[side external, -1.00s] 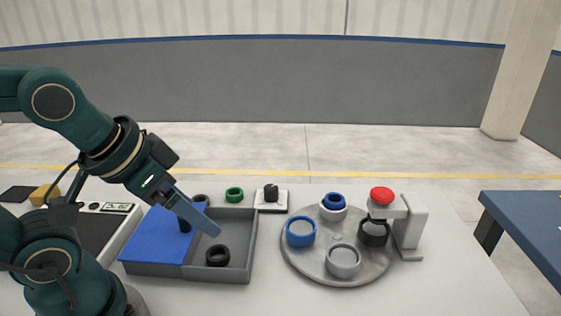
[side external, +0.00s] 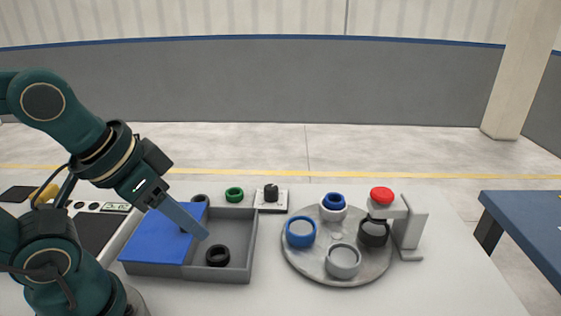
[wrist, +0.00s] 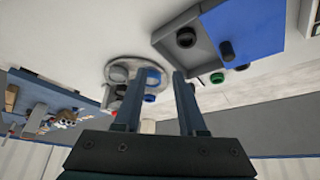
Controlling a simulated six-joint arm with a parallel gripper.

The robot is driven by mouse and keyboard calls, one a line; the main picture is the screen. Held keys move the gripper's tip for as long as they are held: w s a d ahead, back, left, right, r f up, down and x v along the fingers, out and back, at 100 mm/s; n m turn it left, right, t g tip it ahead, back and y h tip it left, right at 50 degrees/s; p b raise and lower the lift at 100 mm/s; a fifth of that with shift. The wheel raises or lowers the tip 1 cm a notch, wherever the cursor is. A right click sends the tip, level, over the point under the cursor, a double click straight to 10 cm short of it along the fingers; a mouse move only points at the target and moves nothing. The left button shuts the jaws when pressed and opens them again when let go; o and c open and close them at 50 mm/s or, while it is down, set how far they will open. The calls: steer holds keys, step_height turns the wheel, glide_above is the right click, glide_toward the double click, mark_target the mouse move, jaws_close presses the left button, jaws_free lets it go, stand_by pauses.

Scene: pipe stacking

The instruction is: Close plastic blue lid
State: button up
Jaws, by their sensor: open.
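The blue lid (side external: 160,240) lies flat over the left part of a grey box (side external: 236,275); the right part is open. In the wrist view the lid (wrist: 262,35) is at the upper right, with a dark knob (wrist: 227,50) near its edge. In the side view my gripper's finger mostly hides that knob. My gripper (side external: 205,237) is open and empty, tilted down and to the right over the box. In the wrist view its fingers (wrist: 158,76) point away from the lid, towards the round plate.
A black ring (side external: 217,256) lies in the open part of the box. To the right is a round grey plate (side external: 310,268) with several coloured rings and a stand with a red top (side external: 382,194). A green ring (side external: 234,194) and a black knob switch (side external: 271,193) stand behind.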

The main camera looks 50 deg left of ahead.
steer(key=shift+s+n, duration=0.15)
steer(key=shift+n, duration=0.45)
jaws_close()
steer(key=n+g+y, duration=0.3)
steer(key=n+g, duration=0.5)
steer(key=n, duration=1.5)
glide_above(154, 223)
steer(key=w+d, duration=0.3)
steer(key=d, duration=0.1)
steer(key=x, duration=0.9)
steer(key=shift+s+a+f, duration=0.1)
steer(key=shift+a+f, duration=0.1)
steer(key=shift+f, duration=0.1)
steer(key=shift+w+d+r, duration=0.15)
steer(key=shift+w+d, duration=0.7)
steer(key=shift+d, duration=0.35)
steer(key=shift+w+d, duration=0.25)
steer(key=shift+d, duration=0.15)
